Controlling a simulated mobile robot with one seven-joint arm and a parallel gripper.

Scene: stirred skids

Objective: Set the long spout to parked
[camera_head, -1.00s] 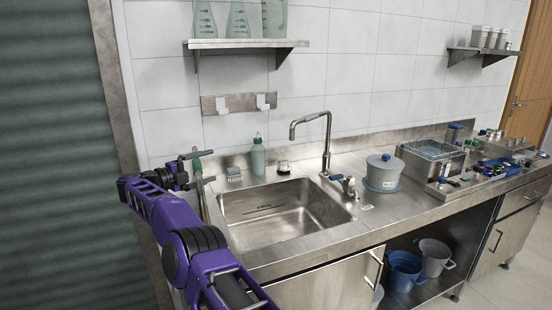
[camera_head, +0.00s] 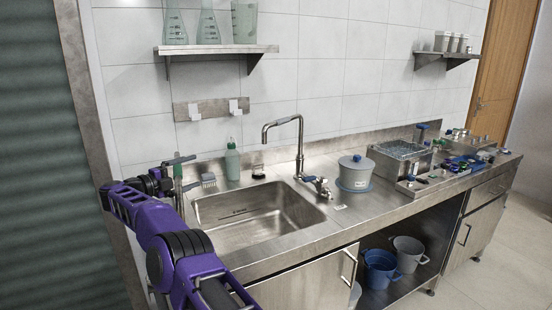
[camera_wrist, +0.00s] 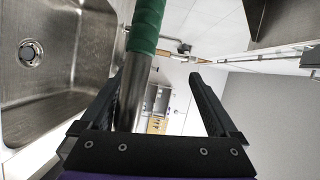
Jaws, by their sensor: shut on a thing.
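My gripper (camera_head: 187,171) is at the left end of the sink, around an upright steel tube with a green sleeve (camera_head: 178,170). In the wrist view the tube (camera_wrist: 146,35) runs between the two fingers, nearer the left one. My gripper (camera_wrist: 165,85) is shut on this tube, with the fingers well apart. A second, gooseneck tap (camera_head: 299,150) stands behind the sink (camera_head: 255,222), its curved end pointing left over the basin.
A wall shelf (camera_head: 217,49) with flasks hangs above. Clutter fills the counter's right end. Dark shutter (camera_head: 38,170) is at the left.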

